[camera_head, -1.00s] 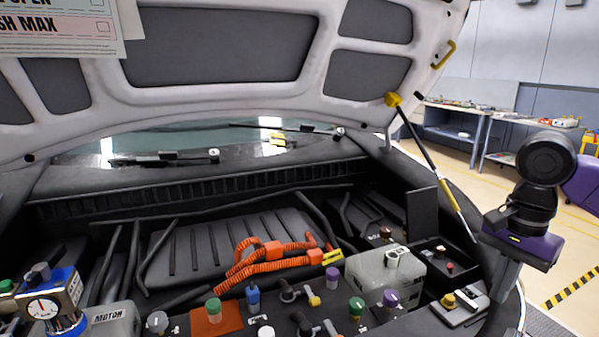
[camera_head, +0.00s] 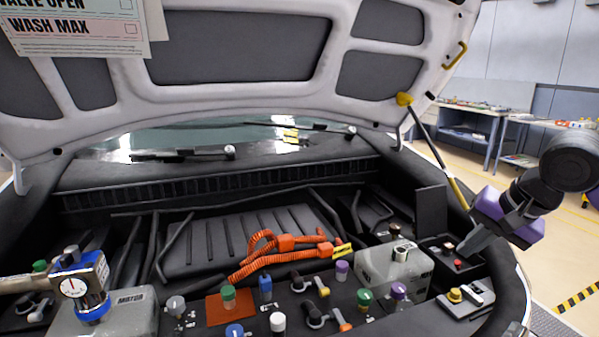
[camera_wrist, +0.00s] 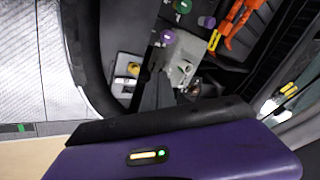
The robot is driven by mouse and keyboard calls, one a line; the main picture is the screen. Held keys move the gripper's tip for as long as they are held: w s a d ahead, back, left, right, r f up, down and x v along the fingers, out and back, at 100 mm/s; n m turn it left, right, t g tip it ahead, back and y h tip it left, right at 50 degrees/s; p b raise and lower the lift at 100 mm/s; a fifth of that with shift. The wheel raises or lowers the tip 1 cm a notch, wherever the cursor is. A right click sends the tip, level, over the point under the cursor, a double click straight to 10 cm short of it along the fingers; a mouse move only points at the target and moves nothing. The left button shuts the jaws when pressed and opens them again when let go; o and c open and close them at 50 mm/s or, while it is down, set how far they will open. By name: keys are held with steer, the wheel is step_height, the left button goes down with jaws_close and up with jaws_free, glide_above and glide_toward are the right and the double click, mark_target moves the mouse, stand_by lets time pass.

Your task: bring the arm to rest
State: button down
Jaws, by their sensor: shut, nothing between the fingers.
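My gripper (camera_head: 472,250) is at the right side of the head view. It has a purple body and dark fingers that slant down and left over the right edge of the open engine bay. In the wrist view its fingers (camera_wrist: 158,88) show as a narrow dark wedge beyond the purple housing, shut with nothing between them. It appears apart from the grey box (camera_head: 393,268) and the small panel with a yellow knob (camera_head: 463,296), though depth is hard to judge.
The raised hood (camera_head: 225,100) and its prop rod (camera_head: 438,155) stand behind and left of my arm. Orange cables (camera_head: 265,258) and several coloured caps fill the bay. A workbench (camera_head: 470,125) stands at the back right. Open floor shows at the far right.

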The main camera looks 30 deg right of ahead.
steer(key=w+a+r+n+t, duration=0.6)
steer(key=w+a+r+t, duration=0.7)
steer(key=r+t, duration=0.35)
steer(key=s+a+f+n+g, duration=0.2)
steer(key=s+a+f, duration=0.6)
steer(key=s+f, duration=0.3)
steer(key=s+a+f+n+g, duration=0.2)
steer(key=s+a+f+n, duration=0.1)
steer(key=s+a+f, duration=0.5)
steer(key=s+a+f+n+g+y+p, duration=0.1)
steer(key=s+a+f+n+g, duration=0.2)
steer(key=s+a+f, duration=0.5)
steer(key=s+f, duration=0.7)
steer(key=shift+s, duration=0.3)
